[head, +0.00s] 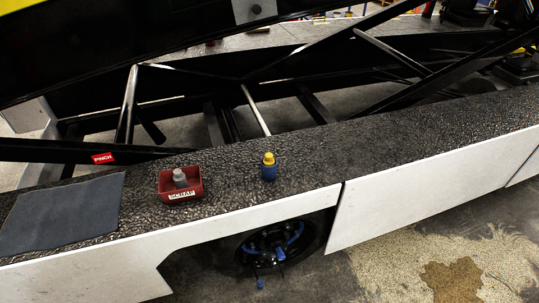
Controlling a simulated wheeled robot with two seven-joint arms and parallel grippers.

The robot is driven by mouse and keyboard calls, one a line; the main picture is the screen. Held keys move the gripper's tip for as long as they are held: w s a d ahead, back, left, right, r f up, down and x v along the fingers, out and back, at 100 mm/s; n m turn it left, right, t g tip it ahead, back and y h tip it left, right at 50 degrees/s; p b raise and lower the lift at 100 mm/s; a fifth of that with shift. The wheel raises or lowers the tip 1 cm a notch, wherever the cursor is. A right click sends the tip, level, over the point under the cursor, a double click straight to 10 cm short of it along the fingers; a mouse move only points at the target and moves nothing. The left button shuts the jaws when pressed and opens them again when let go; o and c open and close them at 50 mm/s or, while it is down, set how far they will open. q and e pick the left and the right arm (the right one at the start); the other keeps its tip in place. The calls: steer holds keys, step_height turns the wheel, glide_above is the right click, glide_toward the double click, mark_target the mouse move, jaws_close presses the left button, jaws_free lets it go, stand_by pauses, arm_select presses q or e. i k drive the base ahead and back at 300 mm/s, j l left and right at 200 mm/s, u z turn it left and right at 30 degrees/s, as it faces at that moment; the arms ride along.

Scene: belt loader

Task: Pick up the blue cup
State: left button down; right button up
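A small blue cup (269,173) stands upright on the dark textured deck of the loader, near its front edge. A yellow piece (268,158) sits at its top; I cannot tell whether it is a lid or something inside. Neither of my grippers is in view.
A red bin (167,186) labelled SCRAP stands left of the cup with a grey object (180,178) in it. A grey-blue mat (62,213) lies farther left. Black frame bars (128,105) rise behind the deck (325,155). The deck right of the cup is clear.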

mark_target(268, 173)
steer(key=k+j+z, duration=0.1)
steer(key=z, duration=0.25)
steer(key=k+j+z, duration=0.1)
steer(key=z, duration=0.25)
steer(key=k+z, duration=0.35)
steer(key=i, duration=0.1)
